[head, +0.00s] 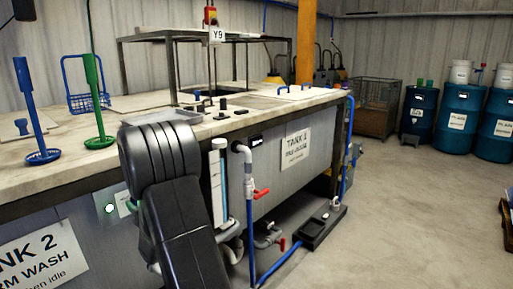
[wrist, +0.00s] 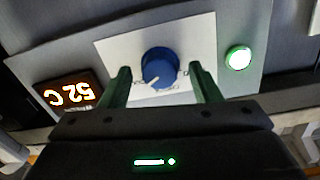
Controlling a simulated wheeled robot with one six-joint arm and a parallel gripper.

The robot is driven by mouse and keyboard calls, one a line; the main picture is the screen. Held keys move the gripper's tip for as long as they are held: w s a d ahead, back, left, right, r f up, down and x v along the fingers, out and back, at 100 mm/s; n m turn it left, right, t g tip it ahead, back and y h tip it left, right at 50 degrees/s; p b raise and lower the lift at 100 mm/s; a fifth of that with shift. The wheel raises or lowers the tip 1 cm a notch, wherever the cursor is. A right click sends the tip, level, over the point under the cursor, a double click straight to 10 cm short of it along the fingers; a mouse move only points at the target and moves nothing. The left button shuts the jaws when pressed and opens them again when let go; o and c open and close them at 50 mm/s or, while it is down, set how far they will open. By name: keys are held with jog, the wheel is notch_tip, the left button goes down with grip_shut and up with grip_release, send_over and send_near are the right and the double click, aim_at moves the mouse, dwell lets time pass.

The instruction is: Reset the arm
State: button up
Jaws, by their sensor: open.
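My gripper (wrist: 160,69) is open in the wrist view, with one green finger on each side of a blue knob (wrist: 158,66). The knob sits on a white plate (wrist: 205,40) on the grey panel. I cannot tell whether the fingers touch it. A lit green button (wrist: 238,58) is right of the plate and a display reading 52 C (wrist: 70,93), upside down, is left.
The tank counter (head: 330,96) holds a blue basket (head: 83,102), a green tool (head: 98,100), a blue tool (head: 35,115) and a grey tray (head: 162,116). Blue pipes with red valves (head: 261,193) run right of my arm.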

jog(key=shift+n+p, duration=0.9)
jog(key=shift+n, duration=0.2)
